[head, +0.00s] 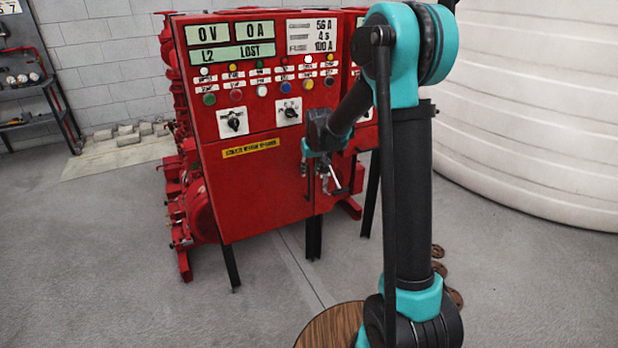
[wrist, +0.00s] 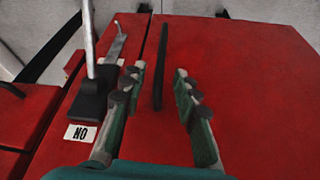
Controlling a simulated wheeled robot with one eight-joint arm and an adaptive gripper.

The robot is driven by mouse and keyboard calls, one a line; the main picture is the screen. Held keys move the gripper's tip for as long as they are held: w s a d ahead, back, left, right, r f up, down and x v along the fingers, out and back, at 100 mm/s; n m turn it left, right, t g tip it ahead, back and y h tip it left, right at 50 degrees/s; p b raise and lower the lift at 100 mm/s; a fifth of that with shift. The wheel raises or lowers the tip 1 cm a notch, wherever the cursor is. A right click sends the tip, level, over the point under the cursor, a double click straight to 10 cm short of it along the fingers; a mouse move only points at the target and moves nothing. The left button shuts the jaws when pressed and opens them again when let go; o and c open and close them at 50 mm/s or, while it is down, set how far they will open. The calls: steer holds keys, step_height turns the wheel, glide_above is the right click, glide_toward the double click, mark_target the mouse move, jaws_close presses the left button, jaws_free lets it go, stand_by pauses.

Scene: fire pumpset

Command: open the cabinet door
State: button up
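The red cabinet (head: 235,75) stands upright on legs, with displays, buttons and two rotary knobs on its upper front. Its lower door panel (head: 265,190) carries a yellow label and looks closed; the panel (wrist: 235,65) also fills the right of the wrist view. A thin black door handle (wrist: 161,65) stands on it beside a seam. My gripper (head: 318,168) is at the panel's right edge. In the wrist view my gripper (wrist: 160,82) is open, its fingers on either side of the handle with visible gaps. In the head view the arm and gripper hide the handle.
A metal lever switch (wrist: 90,70) on a black base, with an upside-down ON label, sits close left of the fingers in the wrist view. A large white tank (head: 540,110) stands at right. A shelf (head: 30,95) is far left.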

steer(key=shift+x, duration=2.25)
steer(key=shift+c, duration=0.4)
jaws_close()
